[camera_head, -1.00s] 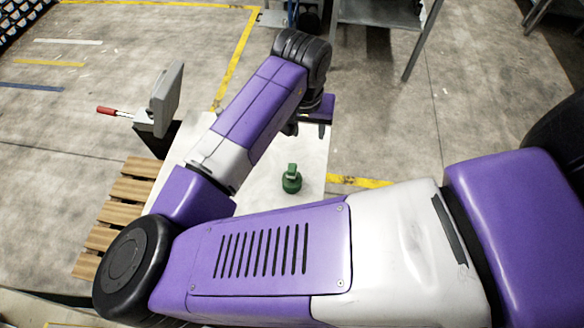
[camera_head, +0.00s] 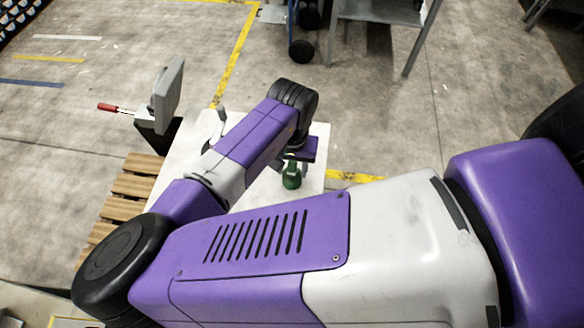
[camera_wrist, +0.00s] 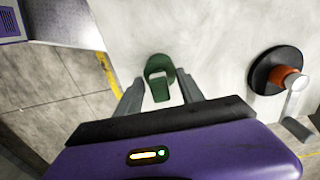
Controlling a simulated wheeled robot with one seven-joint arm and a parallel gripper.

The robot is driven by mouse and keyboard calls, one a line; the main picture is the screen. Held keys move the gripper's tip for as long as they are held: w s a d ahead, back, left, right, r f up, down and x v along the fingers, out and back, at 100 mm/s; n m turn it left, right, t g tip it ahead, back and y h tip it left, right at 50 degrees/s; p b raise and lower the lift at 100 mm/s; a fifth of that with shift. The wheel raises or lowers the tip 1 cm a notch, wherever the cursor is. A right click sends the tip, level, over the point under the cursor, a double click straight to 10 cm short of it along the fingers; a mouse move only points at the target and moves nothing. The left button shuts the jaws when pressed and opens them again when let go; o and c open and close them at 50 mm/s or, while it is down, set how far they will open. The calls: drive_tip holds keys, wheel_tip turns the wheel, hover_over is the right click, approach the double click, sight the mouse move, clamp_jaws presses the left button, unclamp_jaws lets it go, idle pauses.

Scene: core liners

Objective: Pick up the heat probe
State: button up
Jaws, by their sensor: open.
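A dark green object with a loop-shaped top (camera_head: 292,178) stands on the white table (camera_head: 321,135). I take it for the heat probe, though its shape alone does not make this certain. In the wrist view the green object (camera_wrist: 158,68) shows between my two fingers. My gripper (camera_wrist: 162,88) is open, with one finger on each side of the green object and no clear grip on it. In the head view my gripper (camera_head: 296,158) is just above and behind the green object, partly hiding its top.
A round black base with an orange and clear part (camera_wrist: 277,72) stands to the right in the wrist view. A grey panel (camera_head: 168,95) and a red-handled tool (camera_head: 108,107) are left of the table. A wooden pallet (camera_head: 132,187) lies beside it.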

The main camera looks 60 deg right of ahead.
clamp_jaws()
idle(0.4)
